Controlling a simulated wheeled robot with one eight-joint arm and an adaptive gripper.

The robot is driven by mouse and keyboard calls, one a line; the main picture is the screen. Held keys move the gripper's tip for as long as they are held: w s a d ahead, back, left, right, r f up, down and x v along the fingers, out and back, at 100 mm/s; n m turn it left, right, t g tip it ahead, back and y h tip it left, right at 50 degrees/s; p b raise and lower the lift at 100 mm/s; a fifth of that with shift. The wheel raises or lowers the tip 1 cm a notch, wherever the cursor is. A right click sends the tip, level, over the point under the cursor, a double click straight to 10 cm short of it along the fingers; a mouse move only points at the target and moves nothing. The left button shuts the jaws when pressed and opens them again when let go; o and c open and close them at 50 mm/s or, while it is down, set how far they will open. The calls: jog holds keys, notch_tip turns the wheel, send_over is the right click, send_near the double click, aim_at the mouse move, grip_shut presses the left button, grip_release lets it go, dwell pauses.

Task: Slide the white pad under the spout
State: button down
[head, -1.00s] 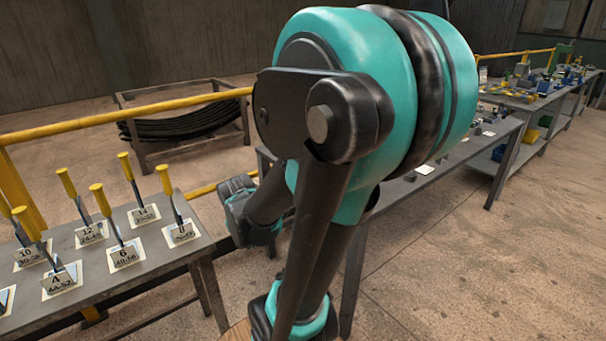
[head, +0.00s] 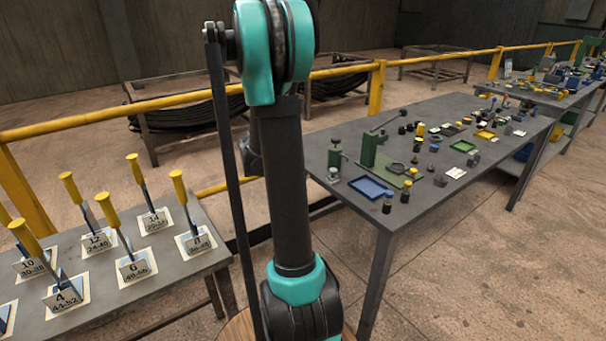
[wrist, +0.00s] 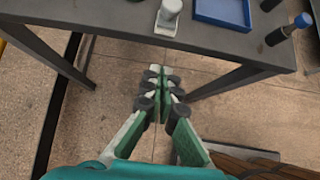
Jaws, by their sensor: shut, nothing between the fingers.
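A small green stand (head: 336,154) is at the near left of the long grey table in the head view. A pale white-grey piece (head: 333,173) sits at its foot; I cannot tell whether this is the pad or something standing on it. In the wrist view a whitish piece with a rounded top (wrist: 169,15) stands near the table's edge. The spout is not clear in either view. My gripper (wrist: 160,78) is shut and empty, in front of the table edge and apart from the whitish piece. In the head view it is not visible, and my arm covers the middle.
A blue tray (head: 371,194) lies right of the stand; its corner also shows in the wrist view (wrist: 222,24). A green lever press (head: 376,150) and several small dark parts stand on the grey table (head: 440,112). Yellow-handled tools fill the left table (head: 130,310). Yellow rails (head: 110,116) run behind.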

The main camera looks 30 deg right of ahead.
aim_at(336, 176)
jog(key=x, duration=0.5)
jog(key=d+r+x, duration=0.1)
jog(key=x, duration=0.2)
jog(key=shift+d+f, duration=0.15)
jog(key=shift+d, duration=0.95)
jog(key=d, duration=0.7)
jog(key=shift+w+d, duration=0.2)
jog(key=shift+w, duration=0.05)
jog(key=shift+a, duration=0.1)
